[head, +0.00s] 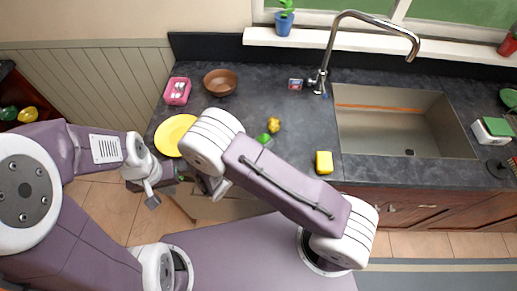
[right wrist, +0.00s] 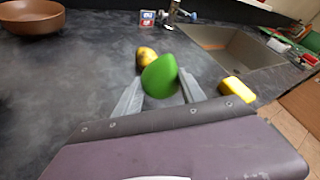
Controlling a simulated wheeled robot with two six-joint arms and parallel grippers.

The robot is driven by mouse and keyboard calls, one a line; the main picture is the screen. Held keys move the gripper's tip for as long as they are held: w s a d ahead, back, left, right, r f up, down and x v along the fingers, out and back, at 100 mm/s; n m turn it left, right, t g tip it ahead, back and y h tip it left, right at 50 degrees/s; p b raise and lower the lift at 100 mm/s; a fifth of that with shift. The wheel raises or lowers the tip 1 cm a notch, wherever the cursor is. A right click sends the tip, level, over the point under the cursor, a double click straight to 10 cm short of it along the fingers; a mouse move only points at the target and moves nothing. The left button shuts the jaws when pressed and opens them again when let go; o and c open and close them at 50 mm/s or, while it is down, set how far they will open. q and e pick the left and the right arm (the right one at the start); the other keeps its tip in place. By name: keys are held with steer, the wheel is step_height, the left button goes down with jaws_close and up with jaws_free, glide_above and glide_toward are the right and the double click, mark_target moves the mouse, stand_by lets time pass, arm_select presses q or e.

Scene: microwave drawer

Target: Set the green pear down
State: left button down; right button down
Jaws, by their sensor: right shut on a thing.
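The green pear (right wrist: 160,76) is between the two fingers of my right gripper (right wrist: 160,80), which is shut on it, over the dark counter. In the head view only a small part of the pear (head: 264,138) shows beside my right forearm, which hides the right gripper. Whether the pear touches the counter I cannot tell. My left gripper (head: 152,198) hangs in front of the counter's left end, away from the pear; its opening is too small to make out.
A yellow fruit (head: 274,124) lies just behind the pear. A yellow sponge (head: 324,162) sits near the front edge, left of the sink (head: 440,130). A yellow plate (head: 167,138), brown bowl (head: 220,80) and pink box (head: 177,91) stand at left. Bare counter lies around the pear.

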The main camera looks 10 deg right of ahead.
steer(key=shift+a+f, duration=0.25)
steer(key=shift+a, duration=0.1)
step_height(320, 180, down, 3)
steer(key=shift+f+p, duration=0.1)
steer(key=shift+p, duration=0.4)
steer(key=shift+f+b, duration=0.35)
steer(key=shift+f, duration=0.1)
steer(key=c, duration=0.7)
jaws_free()
steer(key=shift+r, duration=0.1)
